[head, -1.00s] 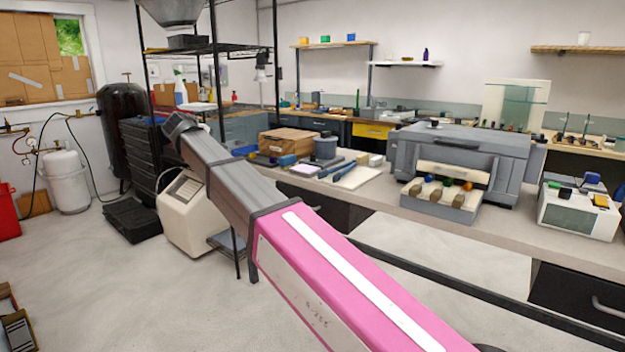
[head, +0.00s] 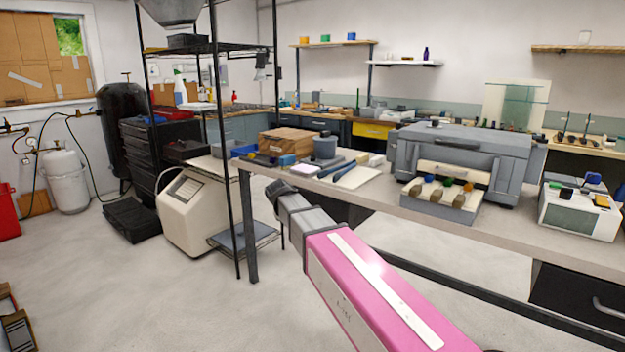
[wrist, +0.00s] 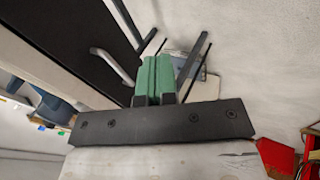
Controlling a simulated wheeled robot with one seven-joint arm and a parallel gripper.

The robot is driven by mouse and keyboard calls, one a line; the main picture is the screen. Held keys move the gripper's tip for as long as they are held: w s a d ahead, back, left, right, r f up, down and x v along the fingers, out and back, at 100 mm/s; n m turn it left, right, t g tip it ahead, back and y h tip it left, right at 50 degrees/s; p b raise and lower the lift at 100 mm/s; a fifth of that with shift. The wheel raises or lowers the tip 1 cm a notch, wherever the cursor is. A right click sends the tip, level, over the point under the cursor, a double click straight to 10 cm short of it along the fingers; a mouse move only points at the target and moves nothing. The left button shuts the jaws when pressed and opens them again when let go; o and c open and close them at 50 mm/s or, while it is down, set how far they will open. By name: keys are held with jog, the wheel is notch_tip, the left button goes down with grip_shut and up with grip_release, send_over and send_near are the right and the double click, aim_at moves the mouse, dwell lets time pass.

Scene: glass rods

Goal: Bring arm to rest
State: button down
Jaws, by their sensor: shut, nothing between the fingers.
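My arm (head: 372,285), with its pink link and grey forward section, reaches from the lower right of the head view toward the near left corner of the workbench. Its grey end sits low, in front of the bench edge. My gripper is hidden in the head view. In the wrist view my gripper (wrist: 154,78) shows as two green fingers side by side on a black mount. The fingers are shut together with nothing between them.
The workbench (head: 385,205) runs along the right and holds a grey kiln-like box (head: 460,155), tools and a cardboard box (head: 290,141). A black rack post and a beige machine (head: 195,215) stand left of the arm. The floor (head: 150,290) at front left is clear.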

jog(key=s+d+f+m+g+y, duration=0.1)
jog(key=s+d+f+m, duration=0.3)
jog(key=s+d+f, duration=0.6)
jog(key=s+d+f+m+g+y, duration=0.2)
jog(key=s+d+f+m+g, duration=0.2)
jog(key=s+d+f, duration=0.6)
jog(key=d+f+m, duration=0.1)
jog(key=d, duration=0.4)
jog(key=shift+s+d+f+g, duration=0.15)
jog(key=shift+s+d+g, duration=0.15)
jog(key=shift+s+d, duration=0.05)
